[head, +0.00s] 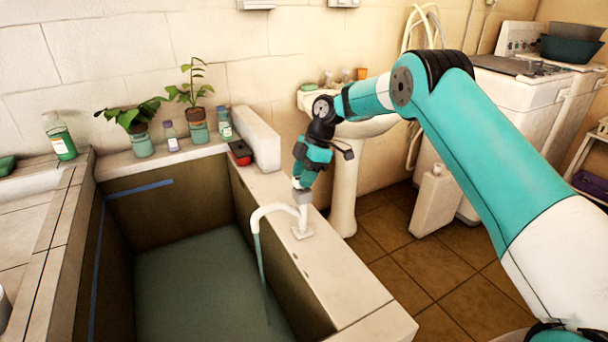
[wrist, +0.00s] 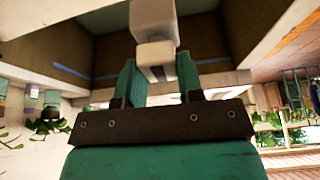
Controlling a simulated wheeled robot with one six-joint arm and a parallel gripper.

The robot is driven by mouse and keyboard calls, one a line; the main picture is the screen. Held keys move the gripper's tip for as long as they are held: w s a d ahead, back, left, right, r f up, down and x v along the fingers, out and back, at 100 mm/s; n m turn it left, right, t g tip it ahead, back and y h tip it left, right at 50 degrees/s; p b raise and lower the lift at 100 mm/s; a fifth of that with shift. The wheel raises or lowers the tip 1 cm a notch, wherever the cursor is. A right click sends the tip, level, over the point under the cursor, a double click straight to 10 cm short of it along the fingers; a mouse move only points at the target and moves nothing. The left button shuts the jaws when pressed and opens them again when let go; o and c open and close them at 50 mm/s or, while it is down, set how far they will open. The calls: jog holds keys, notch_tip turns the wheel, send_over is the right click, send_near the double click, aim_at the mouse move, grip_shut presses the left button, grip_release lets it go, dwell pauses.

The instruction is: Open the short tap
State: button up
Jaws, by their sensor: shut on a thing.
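The short tap (head: 302,224) stands on the right-hand rim of the basin. It is white, with an upright post and a curved spout (head: 272,208) reaching left over the basin. A thin grey-green strand hangs from the spout's end into the basin; it looks like running water. My gripper (head: 301,185) points down at the top of the post. In the wrist view, its two teal fingers (wrist: 159,82) are shut on the pale, blocky tap handle (wrist: 155,52), one finger on each side. The fingertips are partly hidden behind the handle.
The deep basin (head: 120,205) holds greenish water. A white pedestal sink (head: 345,185) stands behind my gripper. Tiled floor (head: 385,240) lies open to the right.

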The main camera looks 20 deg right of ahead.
jog(key=shift+n, duration=0.3)
dwell(0.4)
jog(key=o, duration=0.9)
jog(key=shift+o, duration=0.2)
jog(key=p+v, duration=1.4)
jog(key=v, duration=0.3)
jog(key=shift+w+r, duration=0.15)
jog(key=shift+r, duration=0.15)
